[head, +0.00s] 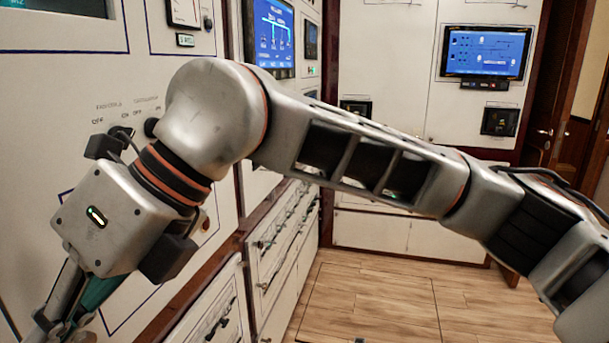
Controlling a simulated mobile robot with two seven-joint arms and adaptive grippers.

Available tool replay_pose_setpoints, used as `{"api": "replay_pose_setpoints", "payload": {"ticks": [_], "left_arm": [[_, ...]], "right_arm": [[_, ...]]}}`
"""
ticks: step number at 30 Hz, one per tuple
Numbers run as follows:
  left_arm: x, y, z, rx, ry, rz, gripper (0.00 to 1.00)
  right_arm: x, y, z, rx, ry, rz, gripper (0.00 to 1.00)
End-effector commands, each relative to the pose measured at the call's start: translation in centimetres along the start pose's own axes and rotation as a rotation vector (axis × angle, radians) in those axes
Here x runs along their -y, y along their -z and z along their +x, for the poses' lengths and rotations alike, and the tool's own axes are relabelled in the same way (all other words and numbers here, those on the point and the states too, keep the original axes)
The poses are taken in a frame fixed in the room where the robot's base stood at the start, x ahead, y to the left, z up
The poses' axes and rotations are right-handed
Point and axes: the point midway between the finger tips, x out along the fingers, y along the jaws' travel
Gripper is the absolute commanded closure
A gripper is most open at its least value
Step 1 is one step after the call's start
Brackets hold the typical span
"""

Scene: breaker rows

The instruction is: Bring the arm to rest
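My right arm enters from the right edge and spans the whole head view, bent at a large rounded silver joint at the upper left. Its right gripper (72,315) hangs at the lower left, pointing down, close in front of the white panel wall (60,150). The fingertips run out of the bottom of the picture, so I cannot tell whether it is open or shut, or whether it touches the panel. My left gripper is not in view.
Switches (122,132) labelled OFF and ON sit on the left panel, partly behind my arm. White drawers (280,240) line the left below it. Blue screens (486,52) are on the left and back walls. The wooden floor (380,300) is clear. A wooden door (550,70) stands at the right.

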Motion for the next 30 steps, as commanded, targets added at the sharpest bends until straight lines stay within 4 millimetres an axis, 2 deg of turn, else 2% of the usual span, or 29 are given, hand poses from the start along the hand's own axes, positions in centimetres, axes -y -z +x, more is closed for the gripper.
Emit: {"api": "replay_pose_setpoints", "payload": {"ticks": [3,7,11,14,17,20,23,26,30], "left_arm": [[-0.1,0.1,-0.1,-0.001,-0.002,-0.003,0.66],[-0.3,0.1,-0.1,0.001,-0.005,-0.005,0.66],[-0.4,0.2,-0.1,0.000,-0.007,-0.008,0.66],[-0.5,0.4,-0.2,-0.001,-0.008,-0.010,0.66],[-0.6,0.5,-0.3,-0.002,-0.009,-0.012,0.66],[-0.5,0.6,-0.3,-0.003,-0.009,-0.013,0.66],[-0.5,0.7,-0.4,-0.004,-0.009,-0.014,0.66],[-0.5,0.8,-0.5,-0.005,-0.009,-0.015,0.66],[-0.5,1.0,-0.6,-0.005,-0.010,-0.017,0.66]], "right_arm": [[-1.9,-0.9,-0.3,0.110,-0.218,0.053,1.00],[-3.1,-2.3,-2.0,0.249,-0.436,0.122,1.00],[-3.0,-3.5,-4.7,0.402,-0.636,0.212,1.00],[-1.8,-4.2,-7.1,0.526,-0.776,0.297,1.00],[0.4,-4.5,-9.6,0.657,-0.904,0.393,1.00],[3.5,-4.2,-12.0,0.790,-1.019,0.501,1.00],[7.4,-3.1,-14.0,0.926,-1.118,0.622,1.00],[12.0,-1.3,-15.5,1.063,-1.202,0.754,1.00],[18.9,2.7,-16.3,1.254,-1.293,0.958,1.00]]}}
